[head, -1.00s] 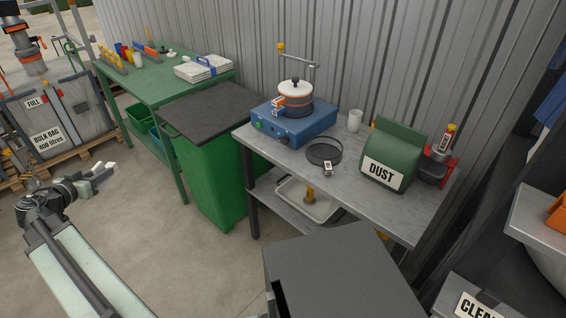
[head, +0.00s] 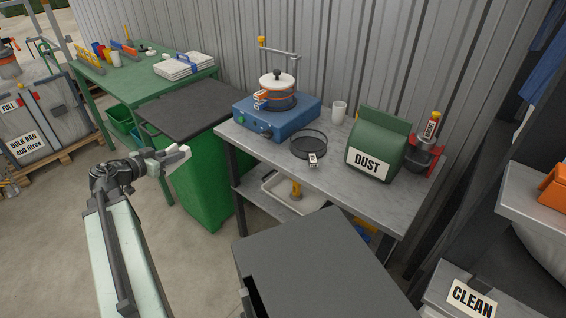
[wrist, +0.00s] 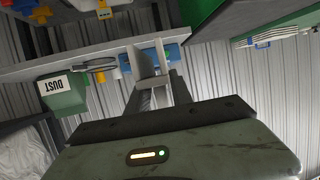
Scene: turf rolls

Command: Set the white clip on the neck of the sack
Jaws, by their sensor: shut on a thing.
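The white clip (head: 179,156) is in my gripper (head: 170,159), which is shut on it in mid-air at the left of the head view, in front of the green bin. In the wrist view the pale clip (wrist: 150,83) shows between the fingers, with two prongs pointing away. The green sack (head: 382,128) labelled DUST stands upright on the grey bench, well to the right of my gripper. Its top narrows to a flat upper edge. In the wrist view the sack (wrist: 64,98) appears upside down at the left, apart from the clip.
The grey bench (head: 330,180) also holds a blue machine (head: 285,122) with a pot, a round sieve (head: 309,145), a white cup (head: 339,111) and a red-and-black holder (head: 425,155). A green bin (head: 200,185) with a dark lid stands left of it.

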